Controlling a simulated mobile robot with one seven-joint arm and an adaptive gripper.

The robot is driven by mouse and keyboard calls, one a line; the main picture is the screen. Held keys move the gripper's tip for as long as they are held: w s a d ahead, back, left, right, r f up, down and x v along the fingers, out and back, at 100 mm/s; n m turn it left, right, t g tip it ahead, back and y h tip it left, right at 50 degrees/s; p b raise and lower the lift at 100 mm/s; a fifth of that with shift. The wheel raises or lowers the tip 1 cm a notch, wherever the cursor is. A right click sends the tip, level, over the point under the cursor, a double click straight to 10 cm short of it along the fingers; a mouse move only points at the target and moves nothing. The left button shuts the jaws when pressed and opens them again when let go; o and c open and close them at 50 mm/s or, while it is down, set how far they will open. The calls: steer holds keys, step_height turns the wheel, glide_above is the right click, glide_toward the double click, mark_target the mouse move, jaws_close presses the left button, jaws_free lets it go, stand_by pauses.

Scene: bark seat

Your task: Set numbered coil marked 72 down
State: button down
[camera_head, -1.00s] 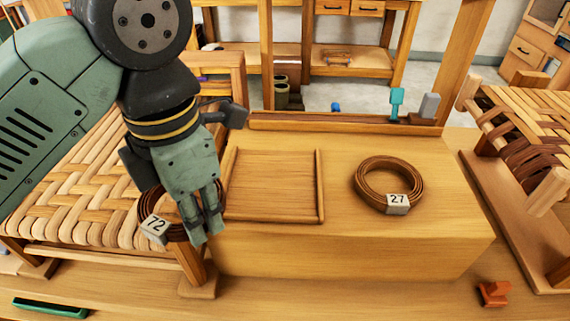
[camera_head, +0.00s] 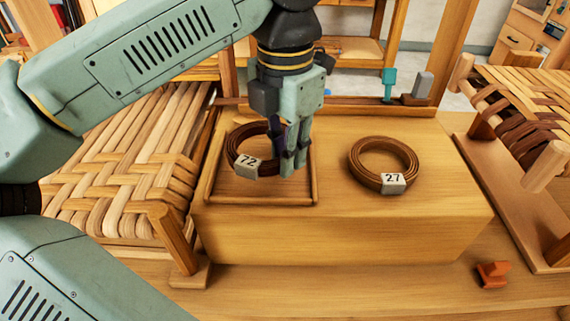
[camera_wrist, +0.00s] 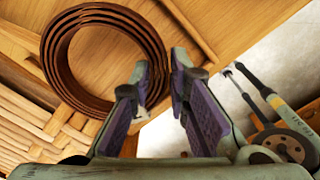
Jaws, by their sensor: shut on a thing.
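The brown coil marked 72 (camera_head: 240,157) is at the shallow wooden tray (camera_head: 225,196) on the left of the bench block. My gripper (camera_head: 291,168) points down and is shut on the coil's right side. In the wrist view the coil (camera_wrist: 52,62) shows as a ring, with its near edge at my fingertips (camera_wrist: 161,70). The coil's tag faces the head camera. I cannot tell whether the coil touches the tray floor or hangs just above it. My fingers hide its right part.
Another coil, marked 27 (camera_head: 358,164), lies on the block (camera_head: 345,235) right of the tray. A woven seat (camera_head: 110,175) stands close on the left, another (camera_head: 510,95) on the right. A teal tool (camera_head: 388,82) stands at the back ledge. The block's front is clear.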

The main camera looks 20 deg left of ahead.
steer(key=shift+f+b, duration=0.4)
steer(key=shift+f, duration=0.9)
steer(key=shift+f, duration=0.2)
steer(key=c, duration=1.5)
jaws_free()
steer(key=shift+r, duration=0.1)
step_height(320, 180, up, 12)
steer(key=p, duration=0.8)
steer(key=shift+r+p, duration=0.15)
steer(key=shift+p, duration=0.25)
